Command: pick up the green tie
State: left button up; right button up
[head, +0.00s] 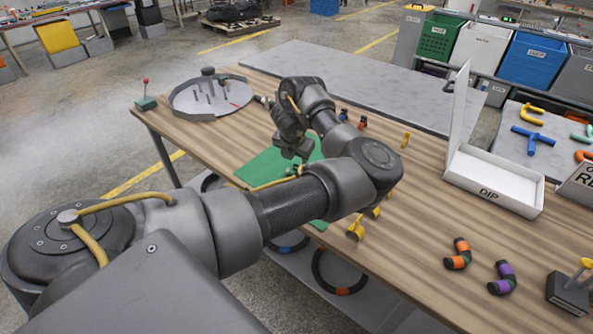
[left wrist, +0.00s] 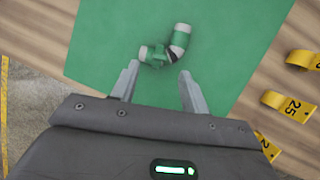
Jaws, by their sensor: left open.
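The green tie (left wrist: 179,42) is a short bent piece with green parts and pale ends. It lies on a green mat (left wrist: 105,40) in the left wrist view. In the head view only a small part of it (head: 298,169) shows behind my left arm. My left gripper (left wrist: 158,72) is open, its two fingers pointing at the tie, with the tie just past and between the fingertips. No contact can be made out. In the head view the left gripper (head: 292,152) hangs over the mat. My right gripper is not in view.
Yellow tags (left wrist: 288,103), one marked 25, lie right of the mat. A round grey tray (head: 210,97) stands at the table's far left. A white box marked DIP (head: 493,193) stands at right. Orange-banded (head: 458,254) and purple-banded (head: 503,278) bent pieces lie near the front right.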

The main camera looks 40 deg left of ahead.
aim_at(297, 164)
pick_arm(q)
jog(key=shift+b+x, duration=0.5)
jog(key=shift+x, duration=2.4)
jog(key=shift+r, duration=0.1)
jog(key=shift+c, duration=0.4)
grip_shut()
